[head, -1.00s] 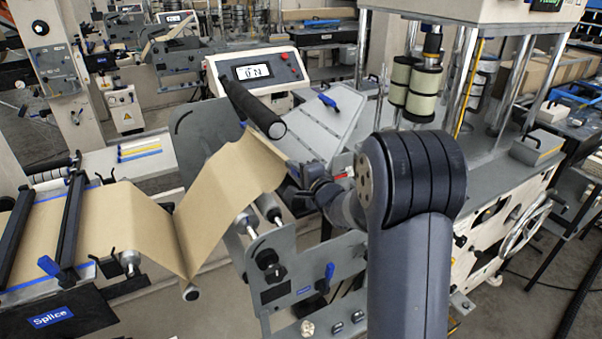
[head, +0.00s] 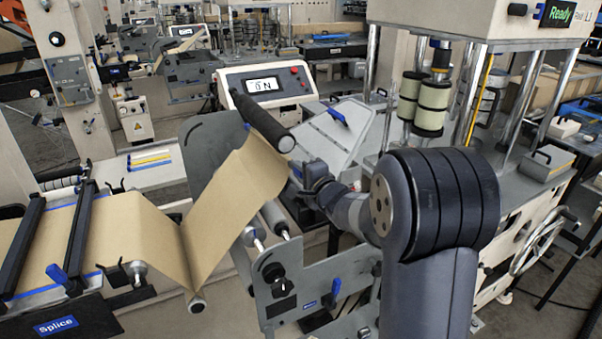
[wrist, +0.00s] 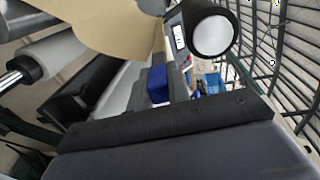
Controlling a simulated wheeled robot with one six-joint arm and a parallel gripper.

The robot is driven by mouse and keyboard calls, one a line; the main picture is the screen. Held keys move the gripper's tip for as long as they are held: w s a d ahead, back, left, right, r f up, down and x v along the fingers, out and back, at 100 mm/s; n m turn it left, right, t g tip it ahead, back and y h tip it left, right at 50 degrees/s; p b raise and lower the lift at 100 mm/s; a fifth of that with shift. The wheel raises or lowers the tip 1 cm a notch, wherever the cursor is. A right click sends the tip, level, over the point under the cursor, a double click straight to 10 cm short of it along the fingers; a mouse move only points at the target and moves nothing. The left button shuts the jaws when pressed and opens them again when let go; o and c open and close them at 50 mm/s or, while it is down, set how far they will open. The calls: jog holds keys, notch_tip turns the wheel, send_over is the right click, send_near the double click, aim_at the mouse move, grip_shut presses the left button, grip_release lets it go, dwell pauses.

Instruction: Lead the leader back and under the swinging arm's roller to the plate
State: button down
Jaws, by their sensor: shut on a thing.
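The brown kraft leader (head: 235,205) runs from the splice table, dips round a low roller (head: 197,303) and rises to the right in a taut, slanting sheet. My gripper (head: 296,172) is at its upper right end, shut on it; the fingertips are hard to see. The swinging arm's black roller (head: 257,115), with a pale end cap, lies just above and behind the sheet's top. In the wrist view the leader (wrist: 115,25) fills the top, with the roller's end (wrist: 212,35) to its right. A sloped grey plate (head: 325,138) with a blue clip lies beyond my gripper.
The splice table (head: 120,225) with black bars is at left. Grey side plates (head: 320,285) with roller ends stand below my arm. A control box (head: 265,85) stands behind the roller. A press with shiny columns (head: 480,95) stands at right.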

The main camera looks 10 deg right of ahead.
jog(key=shift+s+f+t+b, duration=0.1)
jog(key=shift+f+t+b, duration=0.8)
jog(key=shift+b, duration=1.85)
jog(key=shift+f, duration=0.25)
jog(key=s+a+b, duration=0.2)
jog(key=s+a, duration=0.2)
jog(key=a, duration=0.8)
jog(key=s+a+b, duration=0.3)
jog(key=s+a, duration=0.1)
jog(key=a, duration=0.8)
jog(key=shift+a+f, duration=0.15)
jog(key=shift+a, duration=0.1)
